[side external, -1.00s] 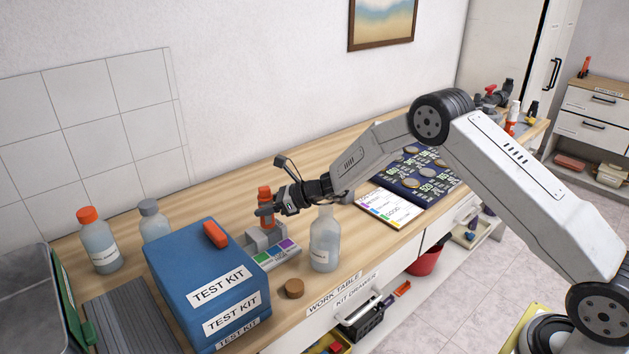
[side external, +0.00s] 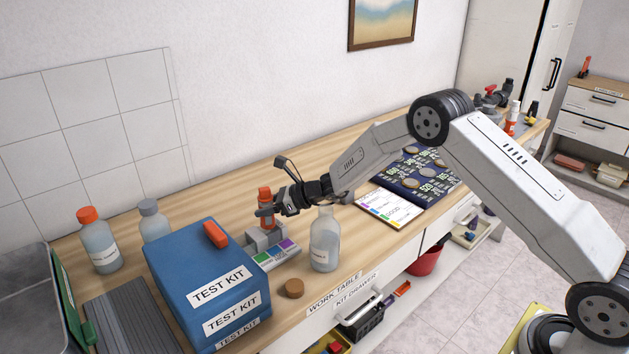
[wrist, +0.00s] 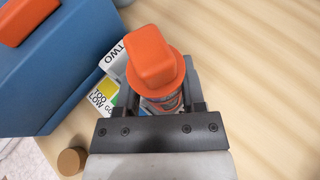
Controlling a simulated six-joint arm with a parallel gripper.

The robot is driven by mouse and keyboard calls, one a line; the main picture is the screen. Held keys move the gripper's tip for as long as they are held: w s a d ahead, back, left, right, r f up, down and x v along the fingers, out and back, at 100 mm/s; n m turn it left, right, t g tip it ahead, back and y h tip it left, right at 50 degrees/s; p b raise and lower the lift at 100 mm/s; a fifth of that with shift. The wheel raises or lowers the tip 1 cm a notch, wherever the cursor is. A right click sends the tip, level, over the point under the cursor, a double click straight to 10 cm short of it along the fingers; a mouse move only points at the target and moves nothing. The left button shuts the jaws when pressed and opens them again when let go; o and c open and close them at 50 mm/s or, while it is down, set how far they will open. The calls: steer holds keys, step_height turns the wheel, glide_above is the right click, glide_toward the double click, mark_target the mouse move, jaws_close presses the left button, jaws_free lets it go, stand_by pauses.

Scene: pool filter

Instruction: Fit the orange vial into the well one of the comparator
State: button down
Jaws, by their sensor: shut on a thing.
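The orange vial (side external: 265,194) is held upright by my gripper (side external: 267,210), which is shut around its body below the orange cap. In the wrist view the vial's orange cap (wrist: 152,60) stands between the fingers of my gripper (wrist: 160,108). The grey comparator (side external: 262,240) sits on the table directly below the vial, with a coloured scale strip along its front. In the wrist view part of the comparator (wrist: 117,60) shows with the word TWO; well one is hidden behind the vial and gripper. I cannot tell whether the vial's lower end is inside a well.
The blue test kit box (side external: 205,275) with an orange vial-like piece (side external: 215,234) on top stands close left of the comparator. A clear bottle (side external: 325,240) stands close on the right. A brown cap (side external: 294,288) lies in front.

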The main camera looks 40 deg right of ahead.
mark_target(264, 189)
steer(key=shift+f, duration=1.9)
stand_by(0.9)
jaws_free()
stand_by(0.4)
steer(key=shift+r, duration=0.15)
steer(key=shift+r, duration=4.35)
steer(key=shift+s, duration=0.15)
